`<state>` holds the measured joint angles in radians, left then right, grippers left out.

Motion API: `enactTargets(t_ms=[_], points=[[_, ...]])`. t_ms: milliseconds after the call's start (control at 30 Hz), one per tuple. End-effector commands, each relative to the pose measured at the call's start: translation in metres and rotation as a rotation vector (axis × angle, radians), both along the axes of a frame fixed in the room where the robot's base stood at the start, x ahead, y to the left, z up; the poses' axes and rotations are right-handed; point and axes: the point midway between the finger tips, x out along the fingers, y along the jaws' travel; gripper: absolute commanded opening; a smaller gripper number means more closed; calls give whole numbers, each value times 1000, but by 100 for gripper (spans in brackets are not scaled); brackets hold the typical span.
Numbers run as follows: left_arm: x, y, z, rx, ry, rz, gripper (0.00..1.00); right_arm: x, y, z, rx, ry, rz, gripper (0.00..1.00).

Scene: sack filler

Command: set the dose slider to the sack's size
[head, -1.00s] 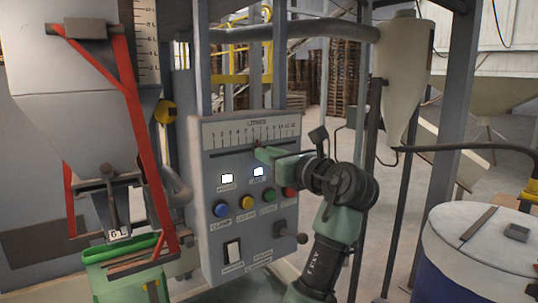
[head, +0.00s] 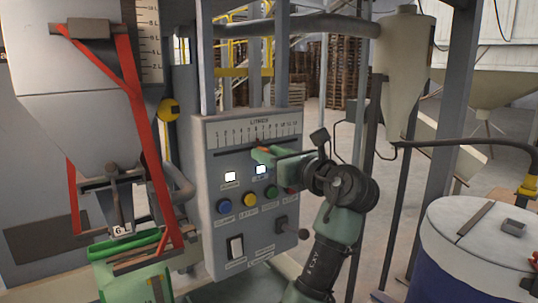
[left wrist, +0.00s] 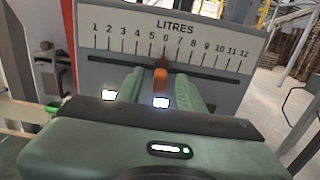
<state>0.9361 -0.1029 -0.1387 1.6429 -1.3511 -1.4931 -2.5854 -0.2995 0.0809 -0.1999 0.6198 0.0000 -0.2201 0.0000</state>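The grey panel (head: 210,240) carries a LITRES scale from 1 to 12 with a slot below it. The orange slider knob (left wrist: 161,78) stands in the slot at about the 6 mark; it also shows in the head view (head: 263,149). My left gripper (left wrist: 160,82) has its two green fingers on either side of the knob, with a small gap visible on both sides. In the head view the left gripper (head: 262,154) partly covers the slot. My right gripper is out of view.
Below the scale are two lit white lamps, a row of coloured buttons (head: 249,200), a rocker switch (head: 235,247) and a lever (head: 303,234). A blue drum with a white lid (head: 480,235) stands at right. Red hopper bars (head: 128,80) stand left of the panel.

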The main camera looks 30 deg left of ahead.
Motion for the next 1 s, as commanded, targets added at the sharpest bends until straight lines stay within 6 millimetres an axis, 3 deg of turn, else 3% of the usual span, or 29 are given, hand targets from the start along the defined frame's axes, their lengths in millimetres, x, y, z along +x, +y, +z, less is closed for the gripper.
enactTargets(t_ms=[433,1000], points=[[-25,-62,-2,-2,-1,-3,38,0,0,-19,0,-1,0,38],[-28,-67,-1,-1,0,0,38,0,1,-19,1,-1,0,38]])
